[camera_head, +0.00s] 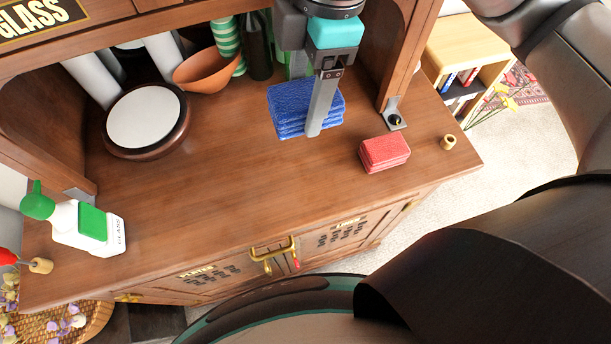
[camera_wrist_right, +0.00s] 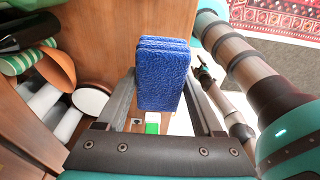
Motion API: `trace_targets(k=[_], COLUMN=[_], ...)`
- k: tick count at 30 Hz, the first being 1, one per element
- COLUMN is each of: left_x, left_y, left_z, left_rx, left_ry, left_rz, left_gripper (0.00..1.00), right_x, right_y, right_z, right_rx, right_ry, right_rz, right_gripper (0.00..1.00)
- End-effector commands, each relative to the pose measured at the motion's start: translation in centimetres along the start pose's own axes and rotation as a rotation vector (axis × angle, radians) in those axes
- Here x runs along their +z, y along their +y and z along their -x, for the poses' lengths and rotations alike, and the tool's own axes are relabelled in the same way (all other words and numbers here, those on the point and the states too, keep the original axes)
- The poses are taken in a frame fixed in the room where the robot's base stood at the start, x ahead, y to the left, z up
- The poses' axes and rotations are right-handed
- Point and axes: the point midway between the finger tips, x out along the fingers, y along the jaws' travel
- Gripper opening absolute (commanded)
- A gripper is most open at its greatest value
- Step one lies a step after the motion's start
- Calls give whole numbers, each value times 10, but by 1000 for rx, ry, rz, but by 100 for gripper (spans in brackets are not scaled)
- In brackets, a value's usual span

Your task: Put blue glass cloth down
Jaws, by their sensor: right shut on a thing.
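The blue glass cloth (camera_head: 292,104) is a folded, layered, textured pad inside the open niche of the wooden cabinet, on the right side. My right gripper (camera_head: 316,128) reaches down over it and is shut on it. In the right wrist view the blue cloth (camera_wrist_right: 162,75) sits between the two fingers (camera_wrist_right: 162,100). Its lower edge is close to the wooden top (camera_head: 230,175); I cannot tell whether it touches.
A red folded cloth (camera_head: 385,152) lies at the right front, near a small cork-like ring (camera_head: 448,142). A round white-topped dish (camera_head: 147,118), an orange bowl (camera_head: 205,72) and a green-striped item (camera_head: 227,42) stand behind left. A spray bottle (camera_head: 88,226) is front left. The middle is clear.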

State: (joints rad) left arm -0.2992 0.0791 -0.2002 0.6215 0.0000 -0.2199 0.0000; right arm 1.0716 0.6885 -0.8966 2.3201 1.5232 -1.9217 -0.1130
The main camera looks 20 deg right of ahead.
Motion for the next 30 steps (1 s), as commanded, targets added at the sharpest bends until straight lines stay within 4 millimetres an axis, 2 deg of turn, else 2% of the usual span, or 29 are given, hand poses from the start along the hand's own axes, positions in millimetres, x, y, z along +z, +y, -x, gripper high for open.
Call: trace_targets(k=[5, 8, 18, 21, 30], left_x=[1, 2, 5, 5, 6], left_y=[0, 0, 1, 1, 1], left_z=[-4, -11, -39, -44, -53], left_rx=[0, 0, 0, 0, 0], left_ry=[-1, -1, -2, -3, -3], left_rz=[0, -1, -1, 0, 0], left_gripper=[87, 87, 87, 87, 87], right_x=[1, 5, 19, 21, 26], right_y=[0, -1, -1, -1, 0], right_z=[-10, -32, -123, -142, -172], right_rx=[-2, -5, -4, -4, -2], right_ry=[0, 0, -1, -1, -1], right_rz=[-2, -1, -2, -1, -1], right_gripper=[24, 24, 24, 24, 24])
